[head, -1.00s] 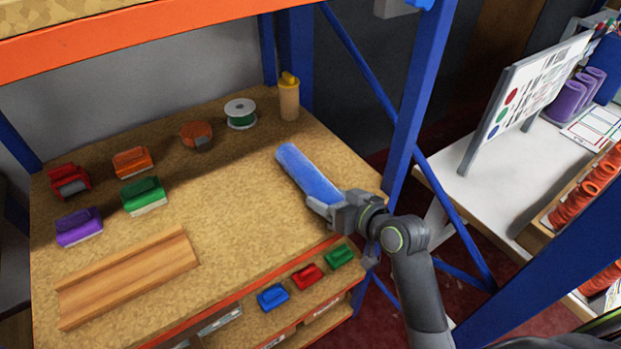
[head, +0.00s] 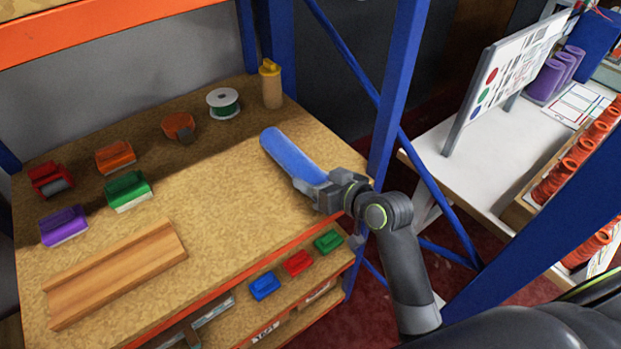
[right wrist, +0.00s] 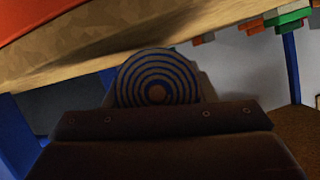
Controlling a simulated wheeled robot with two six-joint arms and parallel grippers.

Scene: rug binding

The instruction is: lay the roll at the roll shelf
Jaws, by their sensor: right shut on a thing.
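The blue roll (head: 290,157) is held over the right part of a speckled tan shelf board (head: 215,185). My right gripper (head: 326,192) is shut on the roll's near end, and the roll points away toward the back left. In the right wrist view the roll's end (right wrist: 157,82) shows blue and tan rings at the jaws. I cannot tell whether the roll touches the board. A wooden trough (head: 115,272) lies empty at the board's front left. My left gripper is not in view.
Several coloured blocks, including a green one (head: 127,190), sit at the left. A blue post (head: 396,100) rises close to the right. The board's middle is clear.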

